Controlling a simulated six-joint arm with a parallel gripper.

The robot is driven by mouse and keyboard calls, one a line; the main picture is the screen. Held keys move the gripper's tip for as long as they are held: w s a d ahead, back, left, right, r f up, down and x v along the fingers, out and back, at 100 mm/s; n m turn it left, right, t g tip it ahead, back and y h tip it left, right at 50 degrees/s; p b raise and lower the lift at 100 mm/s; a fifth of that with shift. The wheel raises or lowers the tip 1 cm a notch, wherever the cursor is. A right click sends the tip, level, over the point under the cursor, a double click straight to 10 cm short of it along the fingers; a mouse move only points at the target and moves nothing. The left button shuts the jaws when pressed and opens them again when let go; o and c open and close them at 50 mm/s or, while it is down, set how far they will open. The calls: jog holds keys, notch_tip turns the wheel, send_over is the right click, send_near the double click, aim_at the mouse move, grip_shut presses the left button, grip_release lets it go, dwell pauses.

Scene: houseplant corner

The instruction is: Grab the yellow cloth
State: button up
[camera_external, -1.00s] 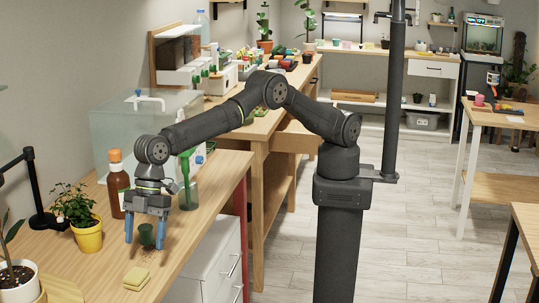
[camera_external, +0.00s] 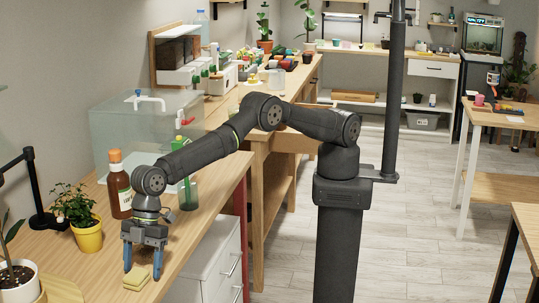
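The yellow cloth (camera_external: 136,280), a small folded pad, lies near the front edge of the wooden table. My gripper (camera_external: 142,271) points down with its two blue fingers apart. It is open, with the fingertips low beside and just behind the cloth; nothing shows held between them. One finger is close to the cloth's right side; I cannot tell if they touch.
A brown bottle with an orange cap (camera_external: 118,186) stands just behind my gripper. A yellow pot with a plant (camera_external: 88,237) is to the left, and a white pot (camera_external: 18,284) at the lower left. A clear tank (camera_external: 125,128) stands behind.

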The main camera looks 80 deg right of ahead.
jog(key=c, duration=0.9)
jog(key=shift+r, duration=0.1)
